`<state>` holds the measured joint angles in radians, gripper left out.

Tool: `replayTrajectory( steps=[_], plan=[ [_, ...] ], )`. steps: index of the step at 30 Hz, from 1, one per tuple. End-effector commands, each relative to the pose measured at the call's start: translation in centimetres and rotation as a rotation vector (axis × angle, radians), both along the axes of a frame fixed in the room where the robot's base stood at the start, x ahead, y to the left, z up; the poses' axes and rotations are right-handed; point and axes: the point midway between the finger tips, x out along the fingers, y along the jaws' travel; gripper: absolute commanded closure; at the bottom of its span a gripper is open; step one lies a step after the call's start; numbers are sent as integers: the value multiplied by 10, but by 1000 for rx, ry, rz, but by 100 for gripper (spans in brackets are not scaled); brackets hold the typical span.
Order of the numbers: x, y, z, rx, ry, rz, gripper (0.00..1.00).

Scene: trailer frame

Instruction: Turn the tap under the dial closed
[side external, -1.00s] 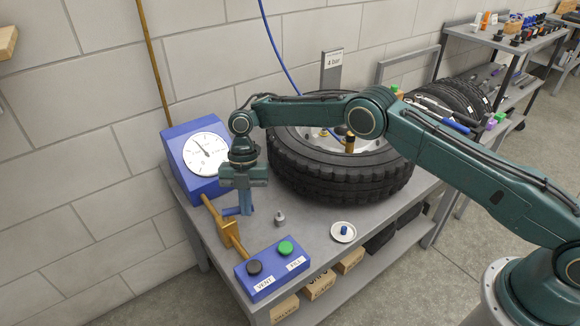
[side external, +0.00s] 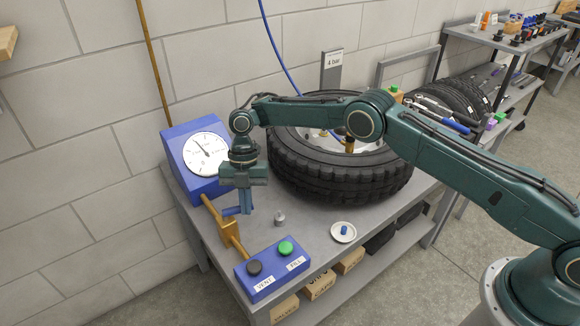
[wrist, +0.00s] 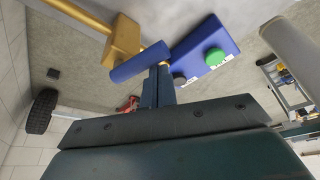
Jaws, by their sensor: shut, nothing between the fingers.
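The tap has a brass body (side external: 231,233) on a brass pipe below the dial (side external: 206,154). Its blue lever (side external: 231,211) sticks out beside my gripper (side external: 246,211). In the wrist view the brass tap body (wrist: 123,40) is at the top, with the blue lever (wrist: 138,63) running right from it. My gripper's fingers (wrist: 159,72) are shut with nothing between them, and their tips are close by the lever's right end. I cannot tell whether they touch it. The dial's needle points to the upper left.
A blue button box (side external: 272,271) with black VENT and green FILL buttons stands at the bench's front corner. A large tire (side external: 340,175) lies behind and right of my gripper. A small grey cap (side external: 280,219) and a white dish (side external: 343,233) lie on the bench.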

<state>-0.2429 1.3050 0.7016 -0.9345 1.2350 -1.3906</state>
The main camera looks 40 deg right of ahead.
Motion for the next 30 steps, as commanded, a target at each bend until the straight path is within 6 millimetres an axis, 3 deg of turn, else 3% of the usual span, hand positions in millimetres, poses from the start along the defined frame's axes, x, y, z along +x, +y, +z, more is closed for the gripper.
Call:
replayTrajectory(
  steps=[15,30],
  plan=[
    [-17,16,0,1,1,-3,100],
    [-26,33,1,0,1,-363,100]
  ],
)
